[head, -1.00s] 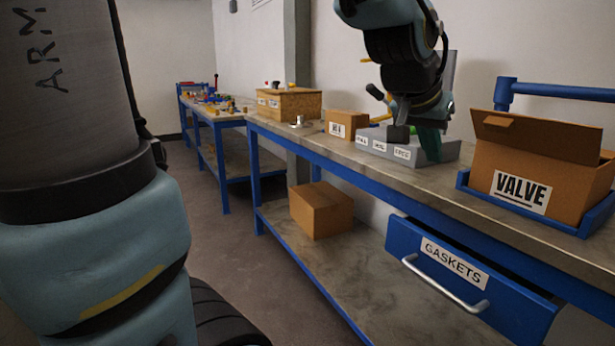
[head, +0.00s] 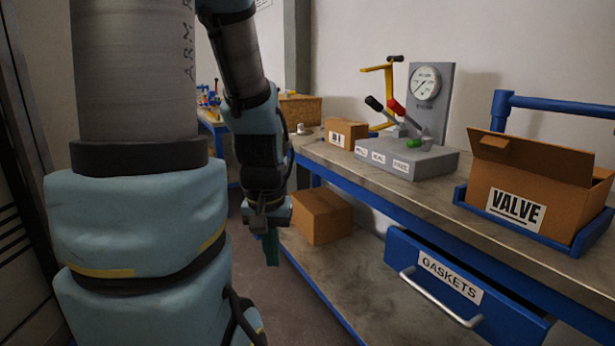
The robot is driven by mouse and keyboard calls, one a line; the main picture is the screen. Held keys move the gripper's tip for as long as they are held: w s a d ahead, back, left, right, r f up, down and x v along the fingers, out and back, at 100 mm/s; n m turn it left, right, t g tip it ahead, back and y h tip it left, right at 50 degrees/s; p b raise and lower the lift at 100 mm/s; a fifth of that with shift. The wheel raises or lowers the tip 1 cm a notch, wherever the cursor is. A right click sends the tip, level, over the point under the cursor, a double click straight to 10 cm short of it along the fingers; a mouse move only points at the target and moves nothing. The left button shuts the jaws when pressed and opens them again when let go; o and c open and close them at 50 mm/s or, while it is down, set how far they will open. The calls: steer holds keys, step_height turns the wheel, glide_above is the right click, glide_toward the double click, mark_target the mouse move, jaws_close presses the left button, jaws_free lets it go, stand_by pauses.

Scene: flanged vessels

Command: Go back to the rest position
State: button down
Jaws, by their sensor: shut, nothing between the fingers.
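My gripper (head: 270,248) hangs at the end of my arm, left of centre in the head view, pointing down in front of the workbench's left part. Its green fingers look closed together with nothing between them. It is apart from the bench and overlaps the view just left of a cardboard box on the lower shelf. My arm's large links fill the left of the view and hide part of the room behind.
The workbench (head: 470,220) holds a grey lever panel with a gauge (head: 425,84) and a VALVE box (head: 530,192). The GASKETS drawer (head: 455,285) sticks out below. A cardboard box (head: 321,215) sits on the lower shelf. Floor shows between my arm and the bench.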

step_height(320, 180, up, 11)
steer(key=p, duration=0.9)
steer(key=shift+p, duration=0.35)
